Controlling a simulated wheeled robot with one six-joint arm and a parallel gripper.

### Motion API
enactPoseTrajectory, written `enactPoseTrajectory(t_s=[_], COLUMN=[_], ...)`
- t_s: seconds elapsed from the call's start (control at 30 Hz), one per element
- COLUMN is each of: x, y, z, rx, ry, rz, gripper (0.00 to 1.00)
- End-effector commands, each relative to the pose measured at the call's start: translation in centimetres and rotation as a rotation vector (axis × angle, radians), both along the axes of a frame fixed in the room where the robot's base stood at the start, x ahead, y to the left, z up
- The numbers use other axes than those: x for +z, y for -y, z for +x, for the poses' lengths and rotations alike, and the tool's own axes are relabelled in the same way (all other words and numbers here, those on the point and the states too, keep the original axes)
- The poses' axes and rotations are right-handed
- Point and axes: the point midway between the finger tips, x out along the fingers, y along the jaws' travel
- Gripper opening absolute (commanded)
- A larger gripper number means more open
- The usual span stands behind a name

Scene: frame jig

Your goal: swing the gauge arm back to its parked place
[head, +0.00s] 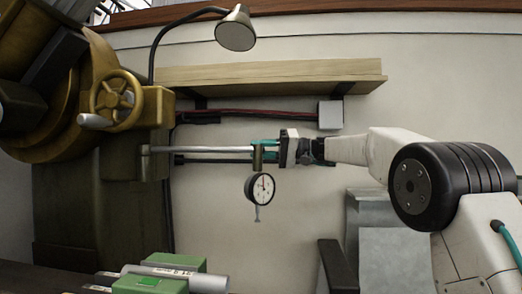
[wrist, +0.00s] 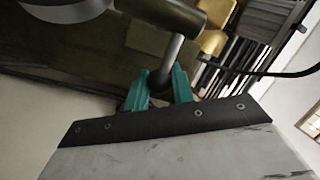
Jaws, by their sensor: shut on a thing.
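The gauge arm (head: 200,149) is a thin grey rod reaching right from the olive machine. A dial gauge (head: 261,188) with a white face hangs from a brown block at its outer end. My gripper (head: 264,142) comes from the right, with teal fingers at that end, just above the dial. In the wrist view my gripper (wrist: 160,78) has its teal fingers on either side of a grey bar of the gauge arm (wrist: 171,52), shut on it. The fingers hide part of the grip, and the parked place cannot be made out.
The machine (head: 100,190) with its brass handwheel (head: 116,98) stands at left. A wooden shelf (head: 270,74) and a lamp (head: 236,28) are above. Green blocks (head: 160,280) and a grey cylinder lie below. The wall space around the dial looks clear.

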Motion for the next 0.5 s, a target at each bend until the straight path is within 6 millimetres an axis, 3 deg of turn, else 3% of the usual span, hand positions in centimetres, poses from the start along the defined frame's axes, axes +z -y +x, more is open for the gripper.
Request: enactPoseTrajectory(t_s=[0.03, 0.07, 0.1, 0.37, 0.5], x=[-0.12, -0.12, -0.12, -0.03, -0.02], y=[0.17, 0.16, 0.14, 0.04, 0.99], z=[0.37, 0.37, 0.34, 0.19, 0.20], rx=[-0.012, -0.012, -0.011, -0.006, -0.008], ry=[-0.002, -0.002, -0.002, -0.001, 0.000], rz=[0.002, 0.002, 0.002, 0.002, 0.002], gripper=[0.00, 0.30, 0.41, 0.44, 0.44])
